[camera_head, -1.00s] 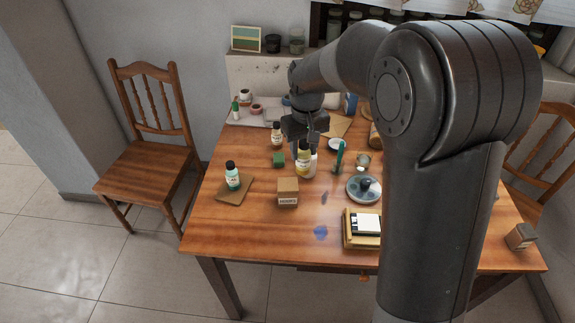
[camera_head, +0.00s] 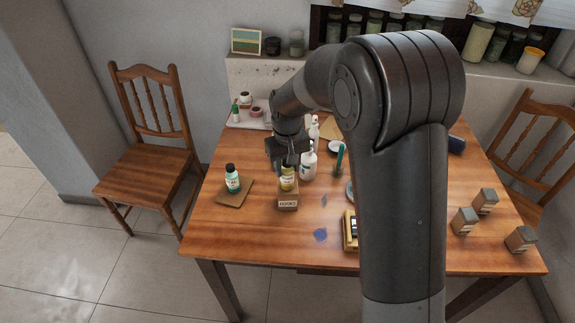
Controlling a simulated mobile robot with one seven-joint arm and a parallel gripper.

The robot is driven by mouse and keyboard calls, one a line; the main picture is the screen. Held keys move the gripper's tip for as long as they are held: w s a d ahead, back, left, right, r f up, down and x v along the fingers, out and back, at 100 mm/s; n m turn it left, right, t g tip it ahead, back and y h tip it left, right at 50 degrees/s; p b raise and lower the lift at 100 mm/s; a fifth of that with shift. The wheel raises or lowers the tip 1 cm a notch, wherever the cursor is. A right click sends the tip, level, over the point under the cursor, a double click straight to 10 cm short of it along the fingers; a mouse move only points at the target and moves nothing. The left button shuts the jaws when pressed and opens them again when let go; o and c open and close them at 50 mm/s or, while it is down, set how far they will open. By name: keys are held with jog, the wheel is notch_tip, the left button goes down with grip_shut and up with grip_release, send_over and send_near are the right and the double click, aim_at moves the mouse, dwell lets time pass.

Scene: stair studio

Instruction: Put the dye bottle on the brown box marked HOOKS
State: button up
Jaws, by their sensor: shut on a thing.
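The dye bottle (camera_head: 288,180), yellow with a pale label and dark top, is held upright by my gripper (camera_head: 288,168). My gripper is shut around its upper part. The bottle is directly over the small brown box marked HOOKS (camera_head: 288,204), which stands on the wooden table. The bottle's base meets the box's top in the picture; I cannot tell whether it touches or hovers just above. The gripper and bottle hide part of the box's top.
A white bottle (camera_head: 308,162) stands close right of the gripper. A green upright item (camera_head: 339,158) is farther right. Several small boxes, including one at the corner (camera_head: 520,240), stand right. Front-left table is clear.

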jog(key=o, duration=1.1)
jog(key=shift+c, duration=0.2)
notch_tip(320, 180, up, 12)
jog(key=shift+r, duration=0.1)
jog(key=s+d+r+m+t, duration=0.2)
jog(key=s+d+r+t, duration=0.1)
jog(key=s+d+r, duration=0.7)
jog(key=s+d+f+m+t, duration=0.1)
jog(key=s+d+f, duration=0.1)
jog(key=s+d, duration=0.3)
jog(key=s+d+f+m+t, duration=0.1)
jog(key=s+d, duration=0.4)
jog(key=s, duration=0.6)
jog(key=shift+s+f+m+t, duration=0.15)
jog(key=shift+f+m+t, duration=0.2)
jog(key=shift+m, duration=0.35)
